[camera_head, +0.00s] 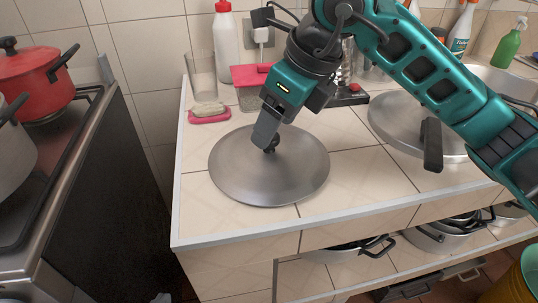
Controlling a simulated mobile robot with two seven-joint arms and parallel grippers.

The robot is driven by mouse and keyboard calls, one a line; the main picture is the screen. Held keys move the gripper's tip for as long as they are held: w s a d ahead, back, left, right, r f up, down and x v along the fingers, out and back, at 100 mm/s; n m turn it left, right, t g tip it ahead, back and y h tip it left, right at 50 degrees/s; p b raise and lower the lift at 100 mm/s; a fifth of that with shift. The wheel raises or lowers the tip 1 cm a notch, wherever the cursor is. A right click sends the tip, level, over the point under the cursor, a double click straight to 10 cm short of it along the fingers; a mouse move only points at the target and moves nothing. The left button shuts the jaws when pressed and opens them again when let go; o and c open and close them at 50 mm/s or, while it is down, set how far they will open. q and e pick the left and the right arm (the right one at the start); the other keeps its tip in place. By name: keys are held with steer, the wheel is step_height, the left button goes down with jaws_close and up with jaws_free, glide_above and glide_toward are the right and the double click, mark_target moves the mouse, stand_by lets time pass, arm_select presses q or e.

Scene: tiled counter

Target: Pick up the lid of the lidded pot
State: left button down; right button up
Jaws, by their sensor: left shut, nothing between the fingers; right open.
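A round silver metal lid (235,178) with a small dark knob (272,144) lies on the tiled counter near its front left corner. No pot shows beneath it. My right gripper (265,137) reaches down from the upper right, with its fingers at the knob. It is open; the fingers overlap in this view, so I cannot tell whether they touch the knob. A red pot (38,88) with a red lid (25,62) and black knob stands on the stove at left. A small grey tip at the bottom edge appears to be my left gripper (161,298), shut and mostly out of frame.
A sponge on a pink dish (209,114), a glass (201,75) and a white bottle (226,45) stand behind the lid. Another large round metal piece (395,118) lies at right. Counter tiles in front of the lid are clear. Pots sit on the lower shelf.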

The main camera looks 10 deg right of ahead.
steer(key=shift+x, duration=1.2)
jaws_close()
